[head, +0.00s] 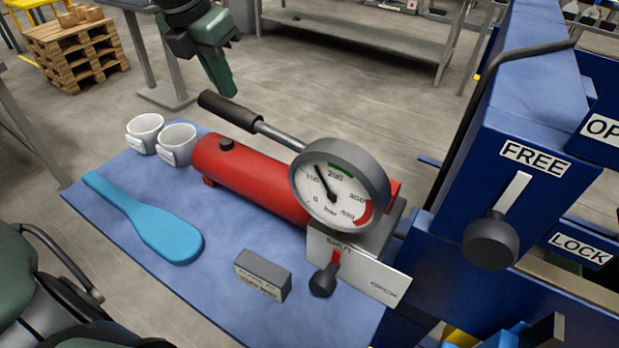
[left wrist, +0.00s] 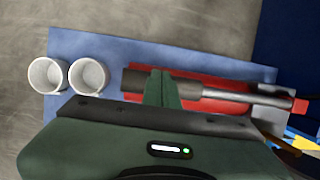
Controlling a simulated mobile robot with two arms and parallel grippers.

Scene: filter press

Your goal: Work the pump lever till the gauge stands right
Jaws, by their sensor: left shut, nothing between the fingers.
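The red hand pump (head: 250,180) lies on the blue-topped bench. Its pump lever, a steel rod with a black grip (head: 228,110), slants up to the left above the cylinder. The round gauge (head: 338,188) has its needle between 100 and 200, nearer 100 and left of the green band by 200; a red band lies beyond 300. The valve knob (head: 322,281) has its red pointer toward SHUT. My left gripper (head: 229,90) is shut and empty, just above and behind the grip. In the left wrist view its fingers (left wrist: 162,88) cross over the lever. My right gripper is not seen.
Two white cups (head: 160,138), a blue paddle (head: 155,222) and a grey labelled block (head: 263,275) are on the bench (head: 110,172). The blue press frame (head: 525,110) stands right, its selector knob (head: 490,240) pointing to FREE.

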